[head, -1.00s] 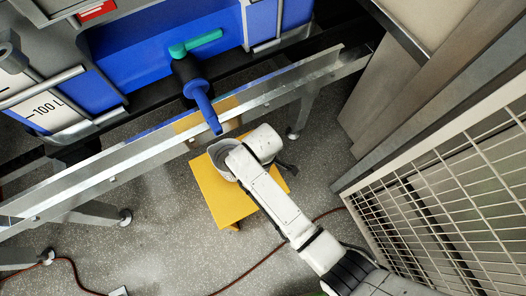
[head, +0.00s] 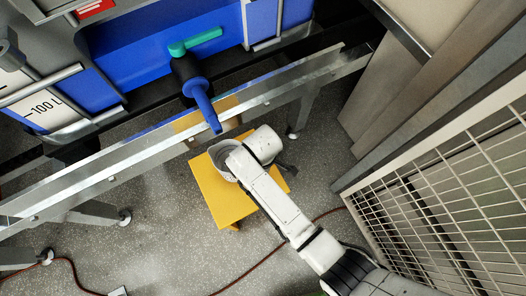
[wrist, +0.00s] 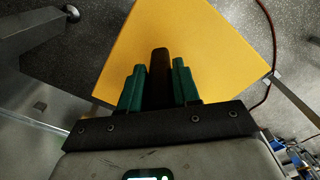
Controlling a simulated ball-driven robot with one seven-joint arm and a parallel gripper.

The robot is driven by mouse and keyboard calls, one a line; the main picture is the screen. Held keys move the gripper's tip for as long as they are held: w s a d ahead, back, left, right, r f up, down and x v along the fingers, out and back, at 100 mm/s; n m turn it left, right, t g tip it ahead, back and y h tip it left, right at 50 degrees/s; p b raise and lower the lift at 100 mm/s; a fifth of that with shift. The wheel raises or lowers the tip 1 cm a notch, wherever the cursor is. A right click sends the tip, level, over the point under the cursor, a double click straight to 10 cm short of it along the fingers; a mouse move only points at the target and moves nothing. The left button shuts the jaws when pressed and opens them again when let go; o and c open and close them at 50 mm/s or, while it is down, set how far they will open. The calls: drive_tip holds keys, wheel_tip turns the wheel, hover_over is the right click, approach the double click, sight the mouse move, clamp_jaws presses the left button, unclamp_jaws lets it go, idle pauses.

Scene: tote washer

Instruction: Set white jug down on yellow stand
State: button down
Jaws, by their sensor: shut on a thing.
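The yellow stand (head: 221,203) is on the floor below the blue spout, partly covered by the jug and my arm; its top also fills much of the wrist view (wrist: 205,45). The white jug (head: 215,150), with a grey inside, is upright or nearly so over the stand's back part. I cannot tell whether its base touches the stand. My arm's end hides its right side. In the wrist view my gripper (wrist: 159,82) has its green fingers shut on a dark upright bar, seemingly the jug's handle (wrist: 160,62). The jug's body does not show there.
A blue spout with a green lever (head: 203,100) points down just above and behind the jug. A metal rail (head: 130,165) crosses close behind the stand. A wire mesh fence (head: 450,200) stands right. A brown hose (head: 245,275) lies on the floor. The front-left floor is mostly clear.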

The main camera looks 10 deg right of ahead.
drive_tip(key=shift+f, duration=0.15)
unclamp_jaws()
idle(0.9)
idle(0.4)
drive_tip(key=shift+r+p, duration=4.5)
drive_tip(key=shift+p, duration=0.4)
